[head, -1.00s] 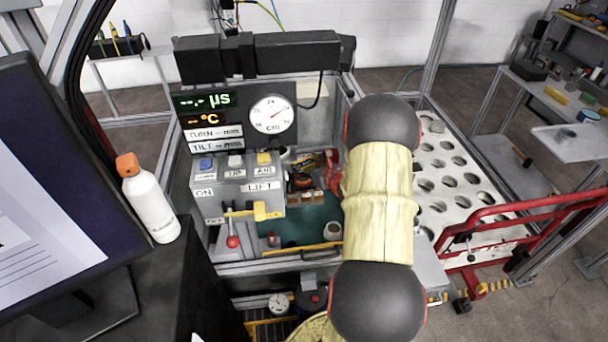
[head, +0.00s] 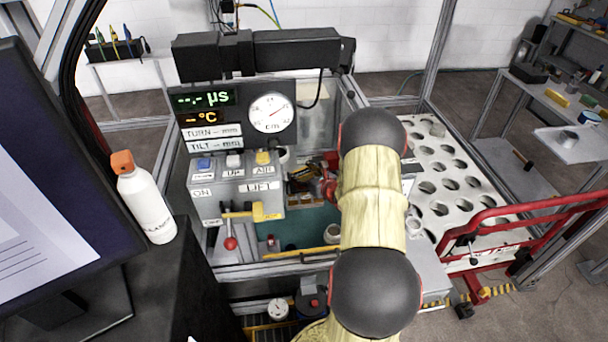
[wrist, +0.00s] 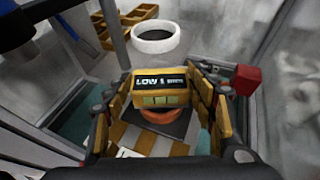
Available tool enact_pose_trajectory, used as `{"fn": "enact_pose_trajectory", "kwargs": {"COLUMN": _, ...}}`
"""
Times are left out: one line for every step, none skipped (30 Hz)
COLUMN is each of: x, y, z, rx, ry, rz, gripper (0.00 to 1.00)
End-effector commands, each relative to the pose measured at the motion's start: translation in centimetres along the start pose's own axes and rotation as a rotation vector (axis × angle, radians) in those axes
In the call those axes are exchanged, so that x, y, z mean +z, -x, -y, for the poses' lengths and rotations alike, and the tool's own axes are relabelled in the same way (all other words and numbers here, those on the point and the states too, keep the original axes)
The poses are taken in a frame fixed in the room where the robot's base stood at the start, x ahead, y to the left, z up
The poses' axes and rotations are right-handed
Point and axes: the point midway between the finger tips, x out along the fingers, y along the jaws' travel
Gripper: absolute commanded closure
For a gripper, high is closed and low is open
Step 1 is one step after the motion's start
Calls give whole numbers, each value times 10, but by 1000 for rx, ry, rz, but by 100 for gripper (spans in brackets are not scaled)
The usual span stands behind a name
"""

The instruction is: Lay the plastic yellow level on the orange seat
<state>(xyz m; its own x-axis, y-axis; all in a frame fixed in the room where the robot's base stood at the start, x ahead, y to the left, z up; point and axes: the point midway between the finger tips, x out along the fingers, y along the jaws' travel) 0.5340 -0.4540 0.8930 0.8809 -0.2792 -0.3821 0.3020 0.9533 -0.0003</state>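The yellow level (wrist: 160,92) has a dark display reading "LOW 1" and shows in the wrist view between my gripper's padded yellow fingers. My gripper (wrist: 161,80) appears shut on it, one finger at each end. The orange seat (wrist: 158,117) shows as a round orange edge just below the level, on a dark base. The level covers most of the seat, and I cannot tell whether the two touch. In the head view my gripper (head: 318,184) is small inside the machine bay, partly behind my arm, and the seat is not clear there.
A white ring (wrist: 155,41) stands beyond the level, with a wooden divided tray (wrist: 112,28) near it. A red block (wrist: 246,79) is right of my fingers. The control box (head: 236,186) stands left of the bay; a perforated white table (head: 450,185) lies right.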

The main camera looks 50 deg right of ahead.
Motion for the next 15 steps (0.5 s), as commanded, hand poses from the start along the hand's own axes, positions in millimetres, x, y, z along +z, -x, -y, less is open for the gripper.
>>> {"fn": "enact_pose_trajectory", "kwargs": {"x": -1, "y": 0, "z": 0, "rx": 0, "ry": 0, "rz": -1, "gripper": 42}}
{"fn": "enact_pose_trajectory", "kwargs": {"x": -1, "y": 0, "z": 0, "rx": 0, "ry": 0, "rz": -1, "gripper": 41}}
{"fn": "enact_pose_trajectory", "kwargs": {"x": -1, "y": 0, "z": 0, "rx": 0, "ry": 0, "rz": -1, "gripper": 38}}
{"fn": "enact_pose_trajectory", "kwargs": {"x": -1, "y": 0, "z": 0, "rx": 0, "ry": 0, "rz": -1, "gripper": 37}}
{"fn": "enact_pose_trajectory", "kwargs": {"x": -1, "y": 0, "z": 0, "rx": 0, "ry": 0, "rz": -1, "gripper": 35}}
{"fn": "enact_pose_trajectory", "kwargs": {"x": -1, "y": 0, "z": 0, "rx": 0, "ry": 0, "rz": -1, "gripper": 33}}
{"fn": "enact_pose_trajectory", "kwargs": {"x": -1, "y": 0, "z": 0, "rx": 0, "ry": 0, "rz": -1, "gripper": 31}}
{"fn": "enact_pose_trajectory", "kwargs": {"x": 0, "y": 0, "z": 0, "rx": 0, "ry": 0, "rz": -1, "gripper": 29}}
{"fn": "enact_pose_trajectory", "kwargs": {"x": 0, "y": 0, "z": 0, "rx": 0, "ry": 0, "rz": -1, "gripper": 27}}
{"fn": "enact_pose_trajectory", "kwargs": {"x": 0, "y": 0, "z": 0, "rx": 0, "ry": 0, "rz": -1, "gripper": 26}}
{"fn": "enact_pose_trajectory", "kwargs": {"x": 0, "y": 0, "z": 0, "rx": 0, "ry": 0, "rz": -1, "gripper": 26}}
{"fn": "enact_pose_trajectory", "kwargs": {"x": 0, "y": 0, "z": 0, "rx": 0, "ry": 0, "rz": -1, "gripper": 26}}
{"fn": "enact_pose_trajectory", "kwargs": {"x": 0, "y": 0, "z": 0, "rx": 0, "ry": 0, "rz": -1, "gripper": 26}}
{"fn": "enact_pose_trajectory", "kwargs": {"x": 0, "y": 0, "z": 0, "rx": 0, "ry": 0, "rz": -1, "gripper": 26}}
{"fn": "enact_pose_trajectory", "kwargs": {"x": 0, "y": 0, "z": 0, "rx": 0, "ry": 0, "rz": -1, "gripper": 26}}
